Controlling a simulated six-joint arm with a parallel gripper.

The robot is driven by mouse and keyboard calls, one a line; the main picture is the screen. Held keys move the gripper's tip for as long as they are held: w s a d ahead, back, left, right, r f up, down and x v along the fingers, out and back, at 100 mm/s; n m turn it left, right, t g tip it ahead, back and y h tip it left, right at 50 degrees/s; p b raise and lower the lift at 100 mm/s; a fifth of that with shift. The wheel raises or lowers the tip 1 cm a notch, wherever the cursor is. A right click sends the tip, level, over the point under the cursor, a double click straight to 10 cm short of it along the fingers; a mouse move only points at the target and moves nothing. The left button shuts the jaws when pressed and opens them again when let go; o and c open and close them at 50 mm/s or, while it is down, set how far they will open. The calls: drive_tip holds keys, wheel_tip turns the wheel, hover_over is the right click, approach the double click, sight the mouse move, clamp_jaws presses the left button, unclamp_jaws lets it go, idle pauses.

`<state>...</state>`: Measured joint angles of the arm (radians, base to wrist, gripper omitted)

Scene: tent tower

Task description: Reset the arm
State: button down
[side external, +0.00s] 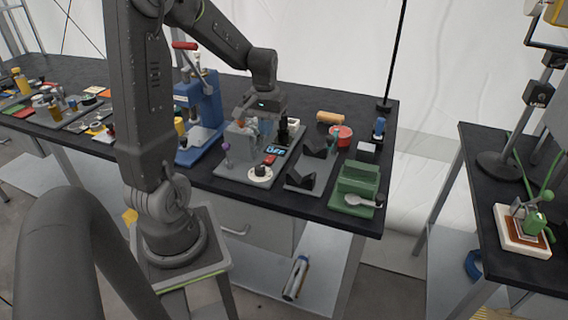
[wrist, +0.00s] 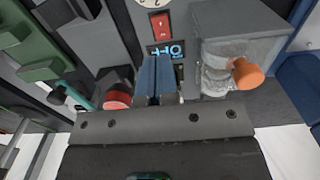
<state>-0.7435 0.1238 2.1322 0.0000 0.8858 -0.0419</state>
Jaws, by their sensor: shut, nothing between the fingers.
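My gripper (wrist: 156,92) is shut and empty, its two blue-grey fingers together in the wrist view. It points down over the grey station with the lit display (wrist: 166,50), which reads OFF, and a red switch (wrist: 160,22). A grey block with an orange knob (wrist: 248,73) is beside the fingers, to their right. In the side view my arm reaches over the table and the wrist hangs above this station, with the display (side external: 276,150) in front of it. The fingertips are small and hard to make out there.
A blue press (side external: 202,105) with a red handle stands left of the wrist. To the right are black angled rests (side external: 302,180), a red bowl (side external: 341,135), and a green holder (side external: 356,182) with a spoon. A second table (side external: 500,240) stands right across a gap.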

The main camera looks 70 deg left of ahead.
drive_tip(key=s+d+r+m+t, duration=0.2)
drive_tip(key=d+r+m, duration=0.1)
drive_tip(key=d, duration=0.5)
drive_tip(key=s+d+r+m+t, duration=0.1)
drive_tip(key=s+d+r+m, duration=0.2)
drive_tip(key=d, duration=0.5)
drive_tip(key=s+d+r+m+t, duration=0.2)
drive_tip(key=d+r, duration=0.3)
drive_tip(key=d, duration=0.3)
drive_tip(key=shift+s+m+t, duration=0.25)
drive_tip(key=shift+m+t, duration=0.05)
drive_tip(key=shift+m, duration=0.2)
drive_tip(key=shift+a+r, duration=0.1)
drive_tip(key=w+a+f+n+g, duration=0.1)
drive_tip(key=w+a+n+g, duration=0.1)
drive_tip(key=a+n, duration=0.5)
drive_tip(key=w+a+f+n+g+y, duration=0.1)
drive_tip(key=w+a+f+n+g, duration=0.1)
drive_tip(key=a+n, duration=0.5)
drive_tip(key=w+a+f+n+g+y, duration=0.1)
drive_tip(key=w+a+n+g, duration=0.3)
drive_tip(key=n, duration=0.9)
drive_tip(key=shift+w+a+f, duration=0.7)
drive_tip(key=shift+w+a, duration=0.4)
drive_tip(key=shift+a, duration=0.9)
